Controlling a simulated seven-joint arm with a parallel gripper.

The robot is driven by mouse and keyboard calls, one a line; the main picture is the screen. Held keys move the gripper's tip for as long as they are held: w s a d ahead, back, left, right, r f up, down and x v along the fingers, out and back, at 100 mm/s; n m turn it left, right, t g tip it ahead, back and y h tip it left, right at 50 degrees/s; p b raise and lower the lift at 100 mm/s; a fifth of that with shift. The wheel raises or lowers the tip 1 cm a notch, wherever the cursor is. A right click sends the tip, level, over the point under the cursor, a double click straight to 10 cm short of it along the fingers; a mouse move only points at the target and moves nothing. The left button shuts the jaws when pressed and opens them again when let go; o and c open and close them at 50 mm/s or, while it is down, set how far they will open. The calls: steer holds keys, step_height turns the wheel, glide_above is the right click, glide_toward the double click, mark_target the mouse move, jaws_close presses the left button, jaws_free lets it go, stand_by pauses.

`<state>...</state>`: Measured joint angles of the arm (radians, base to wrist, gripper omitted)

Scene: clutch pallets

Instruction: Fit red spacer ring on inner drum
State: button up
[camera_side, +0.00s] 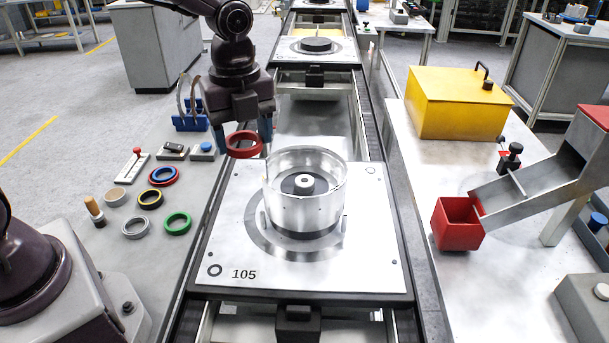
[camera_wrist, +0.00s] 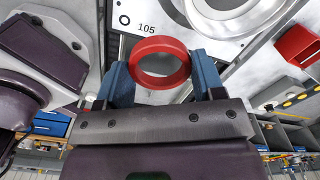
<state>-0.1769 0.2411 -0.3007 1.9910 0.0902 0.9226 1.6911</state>
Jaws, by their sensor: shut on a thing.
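My gripper (camera_side: 243,146) is shut on the red spacer ring (camera_side: 240,152), its blue fingers on opposite sides. The ring also shows between the fingers in the wrist view (camera_wrist: 137,64). The gripper holds it above the far left edge of the pallet, behind and left of a silver open-topped drum (camera_side: 305,207). The drum stands upright on the pallet, with a dark hub (camera_side: 303,184) with a pale top inside it. Part of the drum shows at the top of the wrist view (camera_wrist: 210,22). The ring and drum look apart.
Pallet 105 (camera_side: 360,262) sits on the conveyor, with more pallets behind. Loose rings lie on the left table, including a green ring (camera_side: 177,222). A blue rack (camera_side: 190,122) stands behind them. At right are a yellow box (camera_side: 455,105), a red bin (camera_side: 457,225) and a chute (camera_side: 530,185).

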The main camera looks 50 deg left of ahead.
steer(key=w+f, duration=0.3)
steer(key=w, duration=0.4)
glide_above(304, 180)
step_height(304, 180, down, 6)
steer(key=shift+r, duration=0.1)
steer(key=shift+f, duration=1.65)
steer(key=shift+f, duration=0.1)
steer(key=shift+f, duration=0.5)
steer(key=o, duration=0.9)
steer(key=shift+r, duration=0.1)
